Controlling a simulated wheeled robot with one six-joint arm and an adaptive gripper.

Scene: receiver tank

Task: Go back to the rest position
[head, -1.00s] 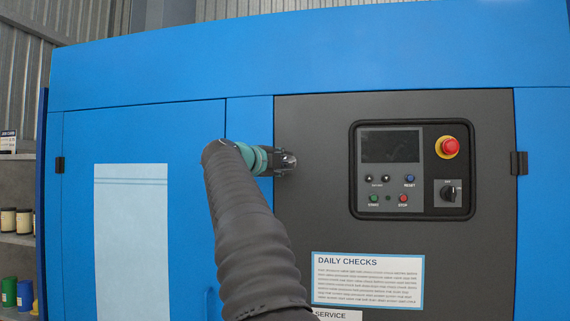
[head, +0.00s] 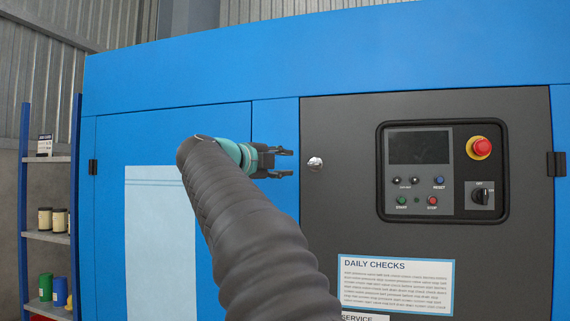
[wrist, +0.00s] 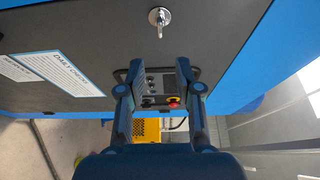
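My gripper (head: 286,163) is in front of the blue cabinet, just left of the dark panel door (head: 330,215). Its two fingers are apart with nothing between them. A round silver latch (head: 315,163) sits on the door's left edge, a short gap to the right of my fingertips. In the wrist view my gripper (wrist: 160,92) also shows open fingers, and the latch (wrist: 159,17) with its key-like stem is beyond them at the top. My arm reaches up from the bottom of the head view.
The control panel (head: 442,215) with a red emergency knob (head: 480,148) is on the door's right. A DAILY CHECKS sign (head: 396,284) is below it. A shelf (head: 47,237) with cans stands at far left.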

